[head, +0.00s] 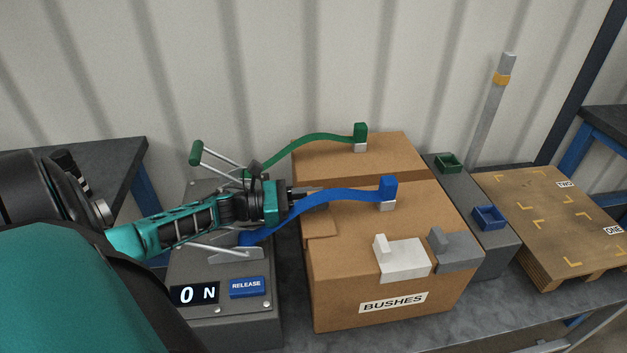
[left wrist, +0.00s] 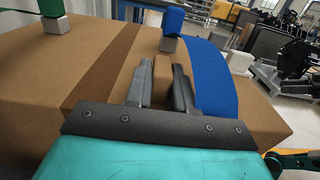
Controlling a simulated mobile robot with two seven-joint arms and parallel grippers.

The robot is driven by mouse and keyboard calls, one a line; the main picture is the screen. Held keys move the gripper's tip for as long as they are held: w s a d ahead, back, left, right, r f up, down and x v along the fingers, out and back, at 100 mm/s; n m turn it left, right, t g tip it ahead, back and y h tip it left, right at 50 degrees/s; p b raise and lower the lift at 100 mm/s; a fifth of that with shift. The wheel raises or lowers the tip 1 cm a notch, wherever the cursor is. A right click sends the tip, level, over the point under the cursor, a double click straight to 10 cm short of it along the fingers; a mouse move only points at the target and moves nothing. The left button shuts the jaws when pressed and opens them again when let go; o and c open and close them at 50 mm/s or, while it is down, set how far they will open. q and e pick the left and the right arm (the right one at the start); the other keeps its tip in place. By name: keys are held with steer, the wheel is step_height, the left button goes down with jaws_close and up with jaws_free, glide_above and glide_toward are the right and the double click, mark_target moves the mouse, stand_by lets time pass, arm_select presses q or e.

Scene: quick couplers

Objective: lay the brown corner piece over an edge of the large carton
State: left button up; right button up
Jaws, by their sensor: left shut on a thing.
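The large carton (head: 350,285), labelled BUSHES, stands on the grey bench and fills much of the left wrist view (left wrist: 40,85). My left gripper (head: 292,193) is at the carton's left top edge. In the left wrist view its fingers (left wrist: 160,90) are shut on the upright tab of the brown corner piece (left wrist: 162,72). In the head view the brown corner piece (head: 320,223) shows at that edge, below and right of the gripper. It looks close to the carton top, but I cannot tell whether it rests there. The blue strap partly hides the fingertips.
A blue strap (head: 340,195) and a green strap (head: 310,142) run from the grey machine (head: 230,290) onto the carton. White (head: 405,258) and grey (head: 455,250) corner pieces sit at its front right. A pallet (head: 550,215) stands farther right.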

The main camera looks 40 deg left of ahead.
arm_select(q)
steer(key=shift+f, duration=0.3)
steer(key=o, duration=1)
